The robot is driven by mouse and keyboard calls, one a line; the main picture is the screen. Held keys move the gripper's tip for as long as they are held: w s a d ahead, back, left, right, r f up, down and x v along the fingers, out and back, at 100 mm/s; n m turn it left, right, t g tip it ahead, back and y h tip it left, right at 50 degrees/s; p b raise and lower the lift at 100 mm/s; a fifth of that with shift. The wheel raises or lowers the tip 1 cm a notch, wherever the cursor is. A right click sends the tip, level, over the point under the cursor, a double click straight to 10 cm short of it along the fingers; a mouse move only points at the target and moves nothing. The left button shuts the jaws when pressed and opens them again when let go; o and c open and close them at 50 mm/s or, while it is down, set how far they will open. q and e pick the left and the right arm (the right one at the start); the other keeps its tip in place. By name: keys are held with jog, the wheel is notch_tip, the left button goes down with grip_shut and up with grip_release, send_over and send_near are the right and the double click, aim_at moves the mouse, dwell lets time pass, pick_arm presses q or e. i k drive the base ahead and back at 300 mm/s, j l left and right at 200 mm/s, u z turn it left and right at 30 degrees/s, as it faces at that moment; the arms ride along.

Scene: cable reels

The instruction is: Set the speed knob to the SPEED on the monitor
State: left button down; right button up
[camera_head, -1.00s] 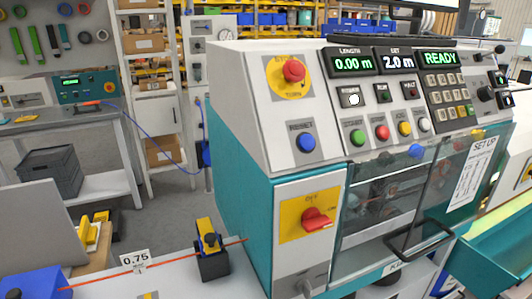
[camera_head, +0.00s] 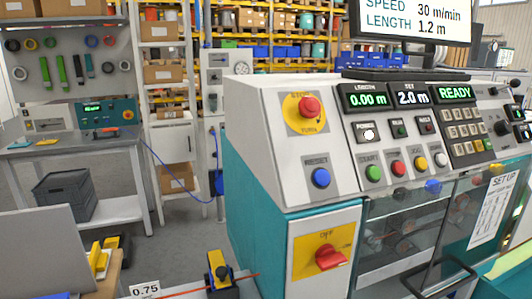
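The monitor (camera_head: 414,22) stands on top of the machine, cut off by the top edge. It reads SPEED 30 m/min and LENGTH 1.2 m. A black round knob (camera_head: 502,128) sits on the panel at the far right, right of the keypad (camera_head: 465,130). A smaller black knob or switch (camera_head: 514,83) is above it. Their labels and settings are too small to read, so I cannot tell which is the speed knob. Neither gripper is in view.
The machine panel has a LENGTH display (camera_head: 367,99) at 0.00 m, a SET display (camera_head: 411,97) at 2.0 m and a READY display (camera_head: 455,93). A red emergency button (camera_head: 309,107) and red rotary switch (camera_head: 331,257) are at left.

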aim_at(503, 127)
jog(key=z, duration=1.35)
